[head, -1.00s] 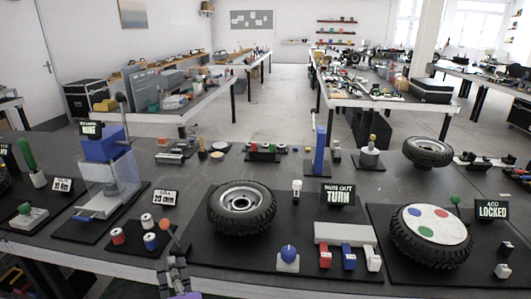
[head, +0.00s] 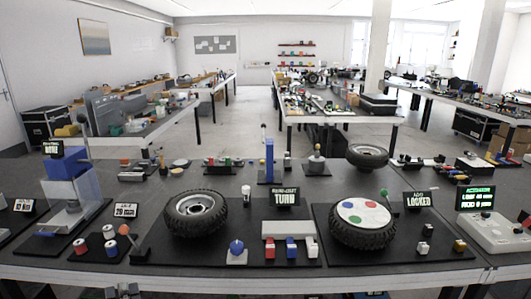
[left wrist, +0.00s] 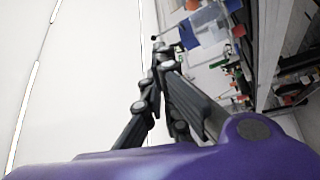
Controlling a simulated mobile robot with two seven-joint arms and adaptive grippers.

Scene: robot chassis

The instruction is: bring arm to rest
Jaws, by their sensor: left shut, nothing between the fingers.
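My left gripper (head: 122,291) shows at the bottom edge of the head view, in front of the bench's front edge and partly cut off by the frame. In the left wrist view its dark fingers (left wrist: 162,52) come together, shut and empty. Nothing touches them there, and the bench lies off to the right in that tilted view. My purple wrist shell fills the bottom of the wrist view. I cannot make out my right gripper in either view.
The dark bench (head: 250,262) carries a tyre on a wheel (head: 196,212), a wheel with coloured discs (head: 362,222), a blue-topped press (head: 68,170) and a control box (head: 496,232). An orange-knobbed lever (head: 124,230) stands near the front edge, behind the left gripper.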

